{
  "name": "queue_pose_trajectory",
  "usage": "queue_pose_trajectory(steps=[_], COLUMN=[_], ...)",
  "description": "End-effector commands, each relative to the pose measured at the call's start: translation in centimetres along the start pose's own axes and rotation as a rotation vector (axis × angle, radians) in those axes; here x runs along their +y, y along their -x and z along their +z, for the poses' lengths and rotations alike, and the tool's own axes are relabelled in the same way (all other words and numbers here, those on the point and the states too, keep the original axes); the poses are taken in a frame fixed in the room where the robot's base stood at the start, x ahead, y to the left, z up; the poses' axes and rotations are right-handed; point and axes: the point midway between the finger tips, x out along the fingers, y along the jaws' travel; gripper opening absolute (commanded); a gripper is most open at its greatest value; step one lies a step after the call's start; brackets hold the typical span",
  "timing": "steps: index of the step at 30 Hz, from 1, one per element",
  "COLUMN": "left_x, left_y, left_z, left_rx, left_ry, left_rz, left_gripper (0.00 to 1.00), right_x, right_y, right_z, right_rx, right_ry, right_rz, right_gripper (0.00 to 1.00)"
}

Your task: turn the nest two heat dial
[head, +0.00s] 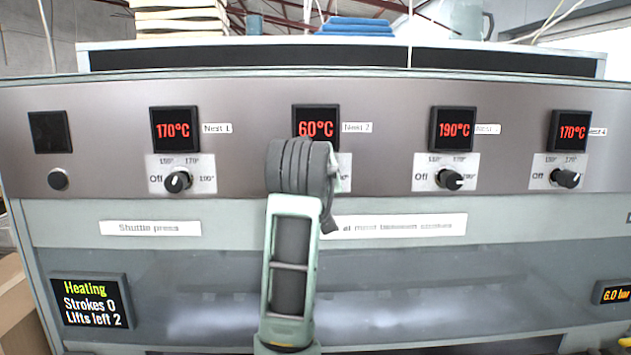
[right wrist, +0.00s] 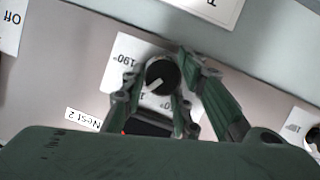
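The nest two heat dial (right wrist: 162,76) is a round black knob with a white pointer, on a white scale plate (right wrist: 117,75). In the right wrist view, which is upside down, the pointer aims lower left, between the 190° mark and the partly covered mark beside it. My right gripper (right wrist: 161,75) has one finger on each side of the dial and looks closed on it. In the head view my right arm hides the dial and the fingers. The Nest 2 display (head: 316,121) reads 60°C. My left gripper is in neither view.
Nest 1 dial (head: 178,181), third dial (head: 450,179) and fourth dial (head: 566,178) sit on the same panel, under displays of 170°C, 190°C and 170°C. A status screen (head: 90,301) reads Heating, Strokes 0, Lifts left 2. Folded cloths (head: 180,18) lie on top.

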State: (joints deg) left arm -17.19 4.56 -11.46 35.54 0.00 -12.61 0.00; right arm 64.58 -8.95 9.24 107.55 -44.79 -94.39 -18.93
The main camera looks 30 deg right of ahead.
Motion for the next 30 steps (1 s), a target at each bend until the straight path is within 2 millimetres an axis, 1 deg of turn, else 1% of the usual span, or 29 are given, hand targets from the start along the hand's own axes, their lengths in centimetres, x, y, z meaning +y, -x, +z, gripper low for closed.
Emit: queue_pose_trajectory(steps=[1, 4, 5, 11, 13, 16, 20, 27, 30], left_x=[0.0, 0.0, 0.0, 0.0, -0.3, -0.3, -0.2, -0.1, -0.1], left_y=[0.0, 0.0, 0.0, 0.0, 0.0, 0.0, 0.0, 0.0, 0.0], left_z=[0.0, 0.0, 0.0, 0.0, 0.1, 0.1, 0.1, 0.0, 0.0], left_rx=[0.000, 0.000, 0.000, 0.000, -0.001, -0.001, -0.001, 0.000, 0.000], left_ry=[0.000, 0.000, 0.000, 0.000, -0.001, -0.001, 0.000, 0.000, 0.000], left_rz=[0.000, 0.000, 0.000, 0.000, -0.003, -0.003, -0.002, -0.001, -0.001], left_gripper=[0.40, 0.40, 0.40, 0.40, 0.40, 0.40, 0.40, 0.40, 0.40], right_x=[0.1, 0.1, 0.1, 0.0, 0.0, -0.1, -0.1, 0.0, 0.1], right_y=[0.0, 0.0, 0.0, 0.0, 0.0, 0.6, 2.5, 7.7, 9.5], right_z=[0.1, 0.1, 0.1, 0.1, 0.1, 0.0, 0.0, -0.1, 0.0], right_rx=[-0.002, -0.003, -0.003, -0.003, -0.002, -0.001, 0.001, 0.002, 0.000], right_ry=[-0.001, 0.000, 0.000, 0.001, 0.001, 0.001, 0.000, -0.002, -0.002], right_rz=[0.002, 0.001, 0.001, 0.000, 0.000, -0.001, -0.002, -0.002, -0.001], right_gripper=[0.33, 0.42, 0.43, 0.43, 0.43, 0.43, 0.43, 0.43, 0.43])
